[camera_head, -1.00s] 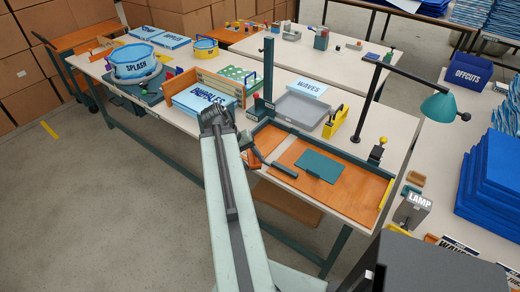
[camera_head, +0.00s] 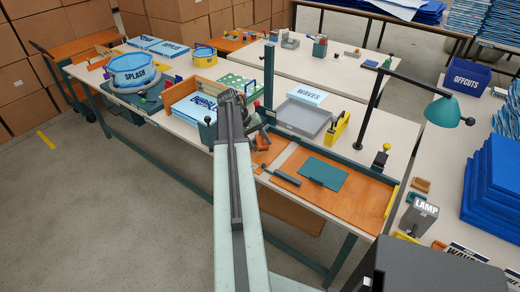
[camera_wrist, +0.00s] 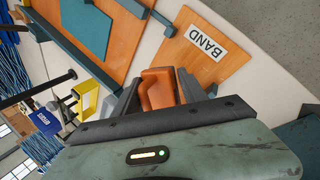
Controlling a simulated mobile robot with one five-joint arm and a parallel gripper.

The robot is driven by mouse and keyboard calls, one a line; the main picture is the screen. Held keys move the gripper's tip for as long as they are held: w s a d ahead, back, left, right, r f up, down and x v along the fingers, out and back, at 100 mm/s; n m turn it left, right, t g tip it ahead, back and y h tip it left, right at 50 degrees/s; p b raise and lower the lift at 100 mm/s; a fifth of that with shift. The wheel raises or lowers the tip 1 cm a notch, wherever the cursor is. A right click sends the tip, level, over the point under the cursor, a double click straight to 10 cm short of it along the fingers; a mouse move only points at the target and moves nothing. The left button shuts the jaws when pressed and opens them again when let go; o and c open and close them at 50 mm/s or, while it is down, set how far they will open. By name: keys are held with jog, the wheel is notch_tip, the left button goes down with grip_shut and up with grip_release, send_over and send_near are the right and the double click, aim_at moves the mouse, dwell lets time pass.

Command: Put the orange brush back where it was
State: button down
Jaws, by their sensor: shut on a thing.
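The orange brush (camera_wrist: 158,88) shows in the wrist view as an orange block between my two dark fingers. My gripper (camera_wrist: 155,95) is shut on it. In the head view my gripper (camera_head: 232,98) is over the near table, beside the box of blue sheets, and the brush cannot be made out clearly there. An orange board with a white BAND label (camera_wrist: 207,43) lies beyond the brush in the wrist view. Whether the brush touches that board or hangs above it, I cannot tell.
A teal plate (camera_head: 324,173) and a dark bar (camera_head: 285,178) lie on the orange work board to the right. A grey tray (camera_head: 303,118), a yellow holder (camera_head: 338,130) and a dark post (camera_head: 269,75) stand behind. A teal lamp (camera_head: 443,112) overhangs the right side.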

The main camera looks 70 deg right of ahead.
aim_at(260, 151)
notch_tip(260, 151, down, 4)
jog(key=b, duration=0.2)
jog(key=shift+s+r+b, duration=0.1)
jog(key=shift+s+b, duration=0.05)
jog(key=shift+b, duration=0.15)
jog(key=shift+r, duration=0.2)
jog(key=shift+f, duration=0.4)
jog(key=shift+a+f+b, duration=0.1)
jog(key=shift+b, duration=0.25)
jog(key=shift+a, duration=0.1)
